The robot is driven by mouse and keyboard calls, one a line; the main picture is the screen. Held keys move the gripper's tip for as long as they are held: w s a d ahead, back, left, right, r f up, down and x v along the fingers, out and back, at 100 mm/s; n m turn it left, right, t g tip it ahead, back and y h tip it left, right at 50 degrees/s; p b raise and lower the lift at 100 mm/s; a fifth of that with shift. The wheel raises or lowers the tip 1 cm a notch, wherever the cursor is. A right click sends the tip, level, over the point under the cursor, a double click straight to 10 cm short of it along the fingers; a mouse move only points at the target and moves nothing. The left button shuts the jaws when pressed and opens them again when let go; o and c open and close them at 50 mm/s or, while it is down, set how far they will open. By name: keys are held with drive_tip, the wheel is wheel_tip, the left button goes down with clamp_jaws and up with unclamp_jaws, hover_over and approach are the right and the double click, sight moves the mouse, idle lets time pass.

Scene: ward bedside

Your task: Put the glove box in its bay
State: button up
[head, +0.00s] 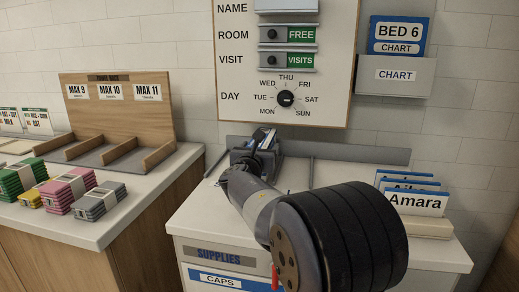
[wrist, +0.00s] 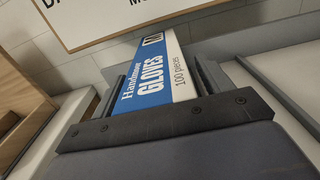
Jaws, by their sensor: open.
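The glove box (wrist: 160,72), blue and white with "GLOVES" and "100 pieces" on it, lies between the two fingers of my gripper (wrist: 163,88) in the wrist view. The fingers are open, one on each side of the box, with its near end close to the palm. In the head view my gripper (head: 254,152) is at the back left of the supplies counter, and only a small part of the box (head: 266,139) shows. Grey dividers (head: 311,172) and a grey back rail (head: 345,153) mark bays there. My arm hides much of the counter; whether the box touches the bay floor cannot be told.
Name cards (head: 415,203) in a holder stand at the counter's right. A dial board (head: 285,60) and a chart holder (head: 404,76) hang on the wall behind. On the left counter, banded packs (head: 70,188) lie before a wooden rack (head: 118,120).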

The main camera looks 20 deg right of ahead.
drive_tip(key=shift+s+r+p, duration=0.1)
drive_tip(key=shift+r+p, duration=0.2)
drive_tip(key=v, duration=1.2)
drive_tip(key=shift+f, duration=0.1)
drive_tip(key=x, duration=1.2)
drive_tip(key=shift+d+f, duration=0.1)
drive_tip(key=shift+f, duration=0.1)
drive_tip(key=shift+s+a+r, duration=0.6)
drive_tip(key=shift+s+a, duration=0.2)
drive_tip(key=shift+s, duration=0.1)
drive_tip(key=shift+s+a+f, duration=0.1)
drive_tip(key=shift+s+a, duration=0.15)
drive_tip(key=shift+s, duration=0.15)
